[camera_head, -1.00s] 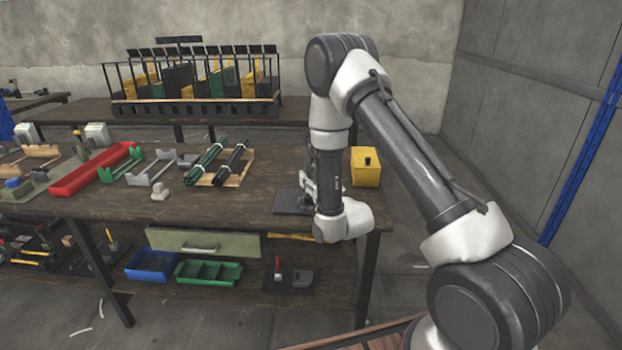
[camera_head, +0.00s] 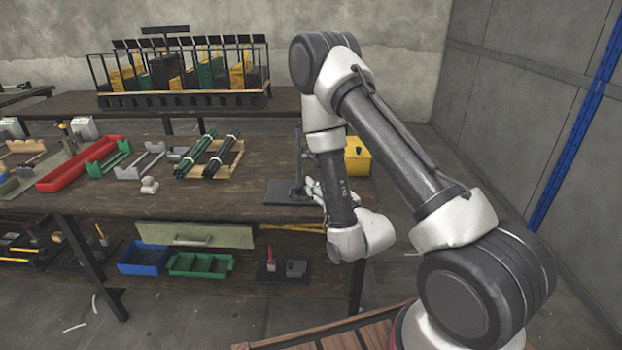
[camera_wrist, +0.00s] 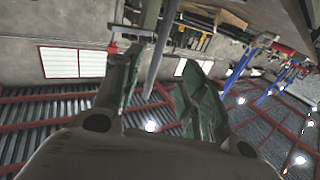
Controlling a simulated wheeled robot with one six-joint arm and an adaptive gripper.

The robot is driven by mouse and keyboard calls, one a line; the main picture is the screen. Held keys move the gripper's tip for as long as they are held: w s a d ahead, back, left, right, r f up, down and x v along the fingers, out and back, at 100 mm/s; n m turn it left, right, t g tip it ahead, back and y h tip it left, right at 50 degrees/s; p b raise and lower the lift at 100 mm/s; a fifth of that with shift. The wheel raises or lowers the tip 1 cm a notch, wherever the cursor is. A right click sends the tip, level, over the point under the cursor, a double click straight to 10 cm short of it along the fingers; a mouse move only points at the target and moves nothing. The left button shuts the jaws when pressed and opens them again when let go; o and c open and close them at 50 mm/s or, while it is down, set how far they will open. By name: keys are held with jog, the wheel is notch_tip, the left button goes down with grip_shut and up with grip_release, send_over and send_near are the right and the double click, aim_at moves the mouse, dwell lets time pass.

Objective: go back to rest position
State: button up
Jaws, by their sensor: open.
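My arm reaches over the right end of the wooden workbench (camera_head: 110,190), its elbow raised and its last links hanging down. In the head view my gripper is mostly hidden behind the wrist links. In the wrist view my gripper (camera_wrist: 162,75) shows two greenish fingers spread apart. I see nothing held between them; a grey post-like shape (camera_wrist: 160,48) shows in the gap, and whether it is near the fingers I cannot tell. A press with a dark base plate (camera_head: 283,192) and an upright column stands on the bench, beside and partly behind my wrist.
A yellow box (camera_head: 357,160) stands behind my arm at the bench's right end. Dark rods (camera_head: 221,157), a red tray (camera_head: 82,164) and small holders lie further left. Blue (camera_head: 143,258) and green (camera_head: 200,264) bins sit on the lower shelf. Open floor lies right of the bench.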

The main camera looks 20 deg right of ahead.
jog(key=w+d+r+m+g+h, duration=0.15)
jog(key=d+r+g, duration=0.35)
jog(key=r, duration=0.6)
jog(key=s+d+r+g, duration=0.2)
jog(key=s+r, duration=0.2)
jog(key=s, duration=0.6)
jog(key=s+d+r+g+h, duration=0.1)
jog(key=s+d+r+g, duration=0.1)
jog(key=s, duration=0.9)
jog(key=s+d+r+g+h, duration=0.1)
jog(key=s+d+r+g, duration=0.2)
jog(key=s+r, duration=0.3)
jog(key=s+m+g, duration=0.1)
jog(key=s, duration=0.3)
jog(key=shift+s, duration=0.35)
